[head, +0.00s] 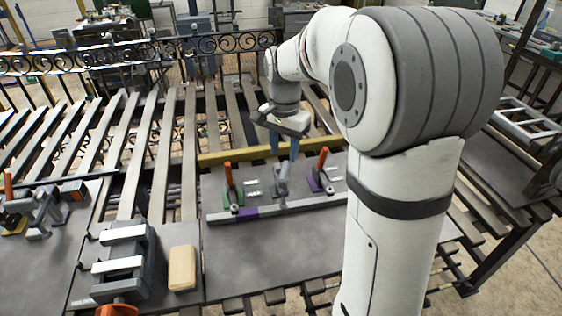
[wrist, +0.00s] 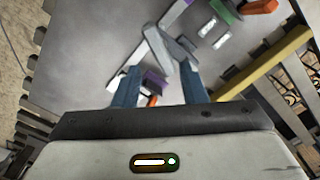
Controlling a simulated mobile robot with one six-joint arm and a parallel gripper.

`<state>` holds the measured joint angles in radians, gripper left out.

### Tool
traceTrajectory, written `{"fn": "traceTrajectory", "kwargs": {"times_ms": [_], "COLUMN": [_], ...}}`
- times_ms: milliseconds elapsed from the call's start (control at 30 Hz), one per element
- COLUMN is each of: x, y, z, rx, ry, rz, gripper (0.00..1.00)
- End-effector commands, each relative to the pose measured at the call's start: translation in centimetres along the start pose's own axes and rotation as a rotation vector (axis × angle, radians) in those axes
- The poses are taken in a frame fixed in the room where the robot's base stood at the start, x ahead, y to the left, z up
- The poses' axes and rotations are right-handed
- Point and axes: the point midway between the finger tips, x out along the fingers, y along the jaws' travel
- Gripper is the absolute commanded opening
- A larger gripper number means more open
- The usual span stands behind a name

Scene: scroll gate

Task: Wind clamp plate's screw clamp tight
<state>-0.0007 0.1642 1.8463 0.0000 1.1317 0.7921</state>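The clamp plate (head: 270,255) is a grey sheet on the slatted bench. A long grey bar with a purple section (head: 247,213) lies across it. Between two red-handled clamps, a grey upright piece (head: 281,185), apparently the screw clamp, stands at the bar. It also shows in the wrist view (wrist: 182,50), close to the right finger; whether they touch is unclear. My gripper (head: 284,146) is above the plate, pointing down, with its blue fingers apart. In the wrist view my gripper (wrist: 160,85) is open, with nothing visibly gripped. The screw's handle is not clearly distinguishable.
Red-handled clamps stand on green (head: 232,190) and purple (head: 320,172) bases. A yellow bar (head: 245,154) runs behind them. To the left are a grey vise (head: 125,262) and a wooden block (head: 182,267). A scrollwork gate (head: 150,50) lies behind. The plate's front is clear.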

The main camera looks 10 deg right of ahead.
Motion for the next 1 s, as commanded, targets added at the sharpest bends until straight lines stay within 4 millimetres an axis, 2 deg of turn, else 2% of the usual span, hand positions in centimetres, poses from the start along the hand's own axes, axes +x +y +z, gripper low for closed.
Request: {"fn": "traceTrajectory", "kwargs": {"times_ms": [300, 500, 833, 1000], "x": [4.9, 6.9, 7.3, 7.2], "y": [0.1, 0.1, 0.1, 0.1], "z": [0.0, 0.0, 0.0, -0.1], "rx": [0.001, 0.000, 0.000, 0.001], "ry": [-0.002, -0.001, 0.000, 0.000], "rz": [0.002, 0.001, 0.000, 0.000], "gripper": [0.38, 0.38, 0.37, 0.23]}}
